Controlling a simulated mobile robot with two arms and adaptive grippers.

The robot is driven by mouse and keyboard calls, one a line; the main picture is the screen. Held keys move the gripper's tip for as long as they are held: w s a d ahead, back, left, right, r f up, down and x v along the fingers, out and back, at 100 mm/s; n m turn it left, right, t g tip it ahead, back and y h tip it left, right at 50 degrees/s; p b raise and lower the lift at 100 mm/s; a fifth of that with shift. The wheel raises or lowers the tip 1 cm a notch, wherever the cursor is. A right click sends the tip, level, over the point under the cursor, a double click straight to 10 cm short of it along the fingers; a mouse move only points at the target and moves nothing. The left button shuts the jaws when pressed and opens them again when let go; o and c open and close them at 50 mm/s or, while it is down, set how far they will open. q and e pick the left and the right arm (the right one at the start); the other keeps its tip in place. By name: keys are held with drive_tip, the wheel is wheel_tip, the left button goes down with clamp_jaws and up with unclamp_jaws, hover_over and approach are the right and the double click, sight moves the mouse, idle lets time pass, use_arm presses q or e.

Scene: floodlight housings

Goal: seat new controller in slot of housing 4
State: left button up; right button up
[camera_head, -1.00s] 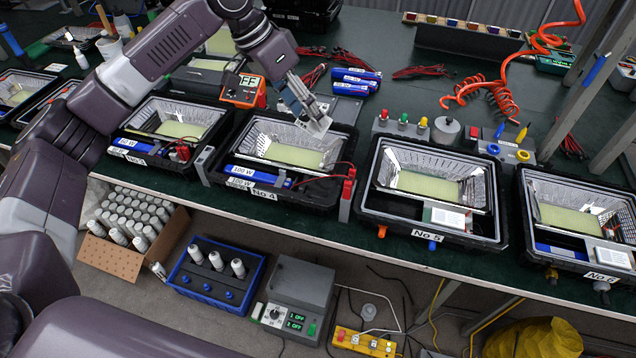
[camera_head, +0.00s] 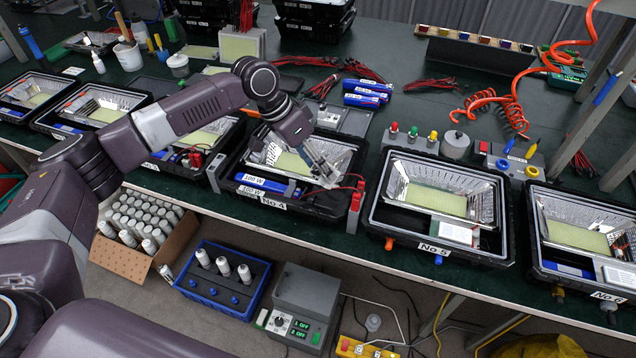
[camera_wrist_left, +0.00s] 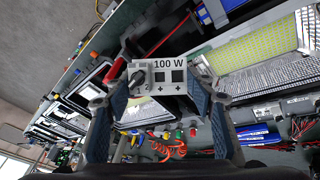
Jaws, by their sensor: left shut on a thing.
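Housing 4 (camera_head: 273,202) is an open black case with a silver reflector and pale yellow panel (camera_head: 292,165). A blue battery marked 100 W (camera_head: 262,184) lies in its front compartment. My left gripper (camera_head: 322,168) is over the right front part of housing 4, pointing down. It is shut on the new controller (camera_wrist_left: 165,78), a light grey block marked 100 W with a black knob, seen between both fingers in the wrist view. In the head view, gripper and controller hide the slot area, so I cannot tell whether the controller touches the housing. My right gripper is not in view.
Red wires lead to red clips (camera_head: 355,197) on a grey post at housing 4's right edge. Housing 5 (camera_head: 433,248) stands close on the right. Blue cylinders (camera_head: 366,92) and red wire bundles lie behind. Below the bench are a carton (camera_head: 125,262) and a blue crate (camera_head: 220,295).

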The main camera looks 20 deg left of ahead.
sight(318, 176)
use_arm(q)
wheel_tip(318, 176, down, 4)
drive_tip(key=shift+r, duration=0.1)
wheel_tip(318, 176, down, 3)
drive_tip(key=shift+f+p, duration=0.1)
drive_tip(key=shift+p, duration=0.9)
drive_tip(key=shift+f, duration=0.15)
drive_tip(key=shift+f, duration=0.1)
drive_tip(key=o, duration=1.3)
drive_tip(key=shift+f+b, duration=0.2)
drive_tip(key=shift+b, duration=0.55)
drive_tip(key=b+v, duration=0.1)
drive_tip(key=v, duration=0.7)
drive_tip(key=shift+w+r+b, duration=0.1)
drive_tip(key=shift+w+b, duration=0.1)
drive_tip(key=shift+b, duration=0.15)
